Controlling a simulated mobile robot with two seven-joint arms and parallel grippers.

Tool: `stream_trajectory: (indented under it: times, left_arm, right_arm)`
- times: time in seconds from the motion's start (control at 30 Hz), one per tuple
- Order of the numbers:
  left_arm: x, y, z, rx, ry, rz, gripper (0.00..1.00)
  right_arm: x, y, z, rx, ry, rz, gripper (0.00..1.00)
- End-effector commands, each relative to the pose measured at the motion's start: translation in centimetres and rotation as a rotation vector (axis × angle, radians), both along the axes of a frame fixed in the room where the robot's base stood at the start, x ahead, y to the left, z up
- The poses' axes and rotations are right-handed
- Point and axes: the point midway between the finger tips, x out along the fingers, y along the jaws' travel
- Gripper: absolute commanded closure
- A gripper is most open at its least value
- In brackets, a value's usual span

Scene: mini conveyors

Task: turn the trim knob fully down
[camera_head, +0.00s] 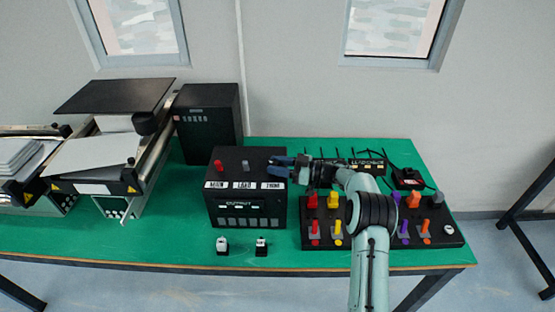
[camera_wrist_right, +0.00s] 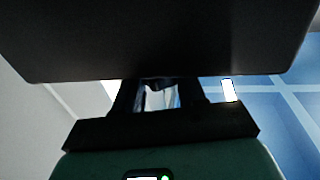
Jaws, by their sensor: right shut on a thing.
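The black control box (camera_head: 247,205) stands on the green table, with a row of labels along its top front edge; the right one seems to read TRIM. A red knob (camera_head: 219,166) and a grey knob (camera_head: 246,167) stand on its top, at the left and middle. My right gripper (camera_head: 280,166) is at the top right of the box, above the right label, shut on the trim knob, which its fingers hide. In the wrist view a dark surface hides the fingertips of my right gripper (camera_wrist_right: 160,90). The knob's angle cannot be seen. My left gripper is not in view.
A black panel (camera_head: 315,242) with several coloured levers lies right of the box, under my right arm. Two small switches (camera_head: 222,246) (camera_head: 261,246) stand in front of the box. Mini conveyors (camera_head: 105,150) and a tall black case (camera_head: 210,122) are at left.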

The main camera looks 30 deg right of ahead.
Motion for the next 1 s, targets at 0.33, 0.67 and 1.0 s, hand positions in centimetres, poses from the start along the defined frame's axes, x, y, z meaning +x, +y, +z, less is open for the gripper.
stream_trajectory:
  times: [0.33, 0.67, 1.0]
  left_arm:
    - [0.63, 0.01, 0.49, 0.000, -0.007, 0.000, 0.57]
    - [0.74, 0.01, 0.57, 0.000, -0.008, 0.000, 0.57]
    - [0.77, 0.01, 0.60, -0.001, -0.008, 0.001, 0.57]
  right_arm:
    - [0.37, -0.15, 0.31, 0.003, -0.011, 0.158, 0.91]
    - [0.46, -0.21, 0.35, 0.004, -0.012, 0.248, 0.91]
    - [0.51, -0.20, 0.51, 0.004, -0.014, 0.283, 0.91]
